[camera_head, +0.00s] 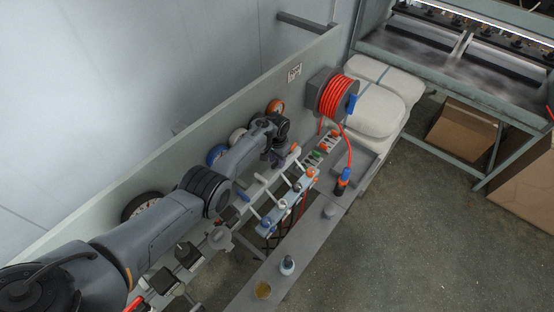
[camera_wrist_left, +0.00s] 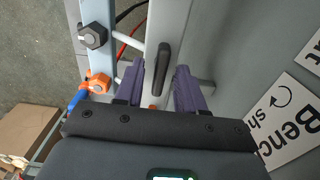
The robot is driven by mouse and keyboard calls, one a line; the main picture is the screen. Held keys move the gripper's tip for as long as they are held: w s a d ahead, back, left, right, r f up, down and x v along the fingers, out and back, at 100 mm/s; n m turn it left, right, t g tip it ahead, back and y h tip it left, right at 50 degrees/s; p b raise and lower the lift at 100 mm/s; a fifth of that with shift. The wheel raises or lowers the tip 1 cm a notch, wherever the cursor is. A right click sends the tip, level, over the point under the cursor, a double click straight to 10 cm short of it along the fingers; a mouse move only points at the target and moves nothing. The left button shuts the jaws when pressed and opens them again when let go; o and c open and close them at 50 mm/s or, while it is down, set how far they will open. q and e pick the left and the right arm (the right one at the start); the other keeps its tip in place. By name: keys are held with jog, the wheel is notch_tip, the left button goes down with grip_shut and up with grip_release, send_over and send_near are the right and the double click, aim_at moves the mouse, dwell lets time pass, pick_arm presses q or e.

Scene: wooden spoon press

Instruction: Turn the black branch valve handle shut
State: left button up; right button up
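The black branch valve handle (camera_wrist_left: 161,68) shows in the left wrist view as an upright dark bar against a grey rail. My left gripper (camera_wrist_left: 160,76) has its two purple fingers apart, one on each side of the handle's lower part, with visible gaps. In the head view my left gripper (camera_head: 273,158) reaches down over the valve row beside the back panel. The handle cannot be made out there. My right gripper is in neither view.
An orange fitting (camera_wrist_left: 97,83) and a hex nut (camera_wrist_left: 92,36) are left of the handle. A sign (camera_wrist_left: 290,125) is at right. A red hose reel (camera_head: 337,97) stands beyond the gripper. A blue-and-orange nozzle (camera_head: 343,180) and small bottle (camera_head: 287,265) are on the bench.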

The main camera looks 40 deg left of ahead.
aim_at(277, 161)
pick_arm(q)
jog(key=shift+r, duration=0.5)
notch_tip(277, 161, up, 10)
jog(key=p, duration=0.2)
jog(key=shift+f, duration=0.1)
dwell(0.4)
